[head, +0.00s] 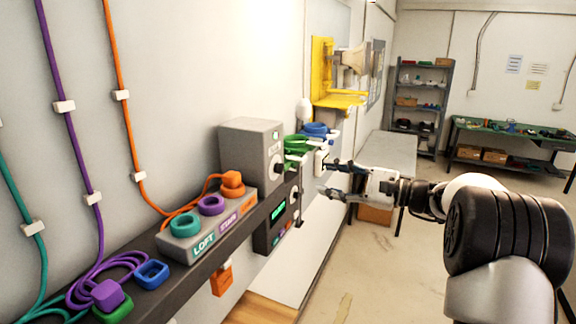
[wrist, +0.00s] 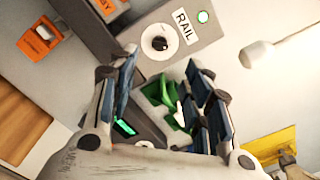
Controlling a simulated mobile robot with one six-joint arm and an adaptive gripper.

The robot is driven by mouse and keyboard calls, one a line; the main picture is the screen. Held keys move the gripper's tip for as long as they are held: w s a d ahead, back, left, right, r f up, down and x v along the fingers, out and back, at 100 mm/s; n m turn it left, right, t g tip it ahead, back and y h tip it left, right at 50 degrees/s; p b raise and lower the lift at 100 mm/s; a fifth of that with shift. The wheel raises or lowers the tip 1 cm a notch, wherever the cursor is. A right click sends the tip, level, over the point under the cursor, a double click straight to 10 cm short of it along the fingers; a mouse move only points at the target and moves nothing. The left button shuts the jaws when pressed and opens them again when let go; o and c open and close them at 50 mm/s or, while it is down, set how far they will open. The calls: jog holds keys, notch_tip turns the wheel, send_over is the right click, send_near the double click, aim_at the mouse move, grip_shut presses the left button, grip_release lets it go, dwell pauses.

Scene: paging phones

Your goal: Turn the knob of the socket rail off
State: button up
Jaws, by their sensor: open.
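The socket rail's control is a grey box (head: 240,150) on the dark wall shelf, with a round knob (head: 278,168) on its front. In the wrist view the box face (wrist: 205,35) reads RAIL. Its black knob (wrist: 159,43) sits on a pale disc, beside a lit green lamp (wrist: 203,17). The knob's exact setting is too small to read. My gripper (head: 325,177) is open and empty, to the right of the box and apart from the knob. In the wrist view the knob appears beyond the gap between my fingertips (wrist: 161,68).
A socket block (head: 200,225) labelled LOFT and another word stands left of the box, with coloured plugs and cables. Green and blue rings (head: 315,131) lie beyond the box. A display unit (head: 275,220) hangs below the shelf. A yellow bracket (head: 325,80) with a horn is farther along.

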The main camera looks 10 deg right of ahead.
aim_at(283, 169)
jog(key=p+x, duration=0.2)
jog(key=x, duration=1)
jog(key=shift+w+a+p, duration=0.25)
jog(key=shift+p, duration=0.1)
jog(key=shift+c, duration=0.5)
jog(key=c, duration=1)
